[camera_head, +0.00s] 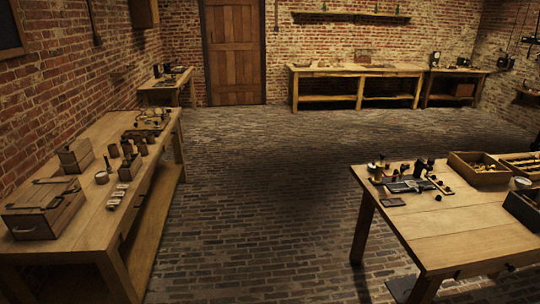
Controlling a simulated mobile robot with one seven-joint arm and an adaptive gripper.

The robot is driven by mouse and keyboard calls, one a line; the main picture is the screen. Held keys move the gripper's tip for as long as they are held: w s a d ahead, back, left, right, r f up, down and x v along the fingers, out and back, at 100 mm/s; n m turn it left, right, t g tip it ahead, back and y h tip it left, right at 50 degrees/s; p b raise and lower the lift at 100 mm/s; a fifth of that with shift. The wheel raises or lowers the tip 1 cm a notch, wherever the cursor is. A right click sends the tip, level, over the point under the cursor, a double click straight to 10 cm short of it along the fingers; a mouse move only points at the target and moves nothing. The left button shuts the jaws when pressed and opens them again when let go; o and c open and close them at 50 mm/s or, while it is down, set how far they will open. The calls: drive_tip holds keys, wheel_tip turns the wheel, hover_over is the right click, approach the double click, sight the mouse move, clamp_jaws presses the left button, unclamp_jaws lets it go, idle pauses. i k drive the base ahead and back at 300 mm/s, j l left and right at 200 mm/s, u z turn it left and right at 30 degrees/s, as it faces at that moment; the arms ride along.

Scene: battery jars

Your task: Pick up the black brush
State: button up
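I cannot pick out the black brush with certainty at this size. Several small dark items lie on the right table (440,227), around a dark flat tray (402,187) near its left end. A thin dark piece (440,184) lies to the right of that tray, and a small dark flat piece (393,202) lies in front of it; I cannot tell what either is. The left bench (90,212) also holds small dark items. My gripper is not in view.
Open wooden boxes (478,177) stand at the right table's back right. A lidded wooden box (43,210) and several jars stand on the left bench. The brick floor (270,210) between the tables is clear. A long bench (355,72) and a door (234,55) are at the back.

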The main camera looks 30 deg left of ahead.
sight(109, 169)
drive_tip(key=j+u, duration=0.15)
drive_tip(key=u, duration=0.2)
drive_tip(key=j+u, duration=0.15)
drive_tip(key=u, duration=0.25)
drive_tip(key=i+u, duration=0.15)
drive_tip(key=u, duration=0.2)
drive_tip(key=i+j+u, duration=0.25)
drive_tip(key=u, duration=0.2)
drive_tip(key=i+j+u, duration=0.25)
drive_tip(key=u, duration=0.25)
drive_tip(key=i+j+u, duration=0.15)
drive_tip(key=i, duration=0.5)
drive_tip(key=i+j+u, duration=0.2)
drive_tip(key=i, duration=0.4)
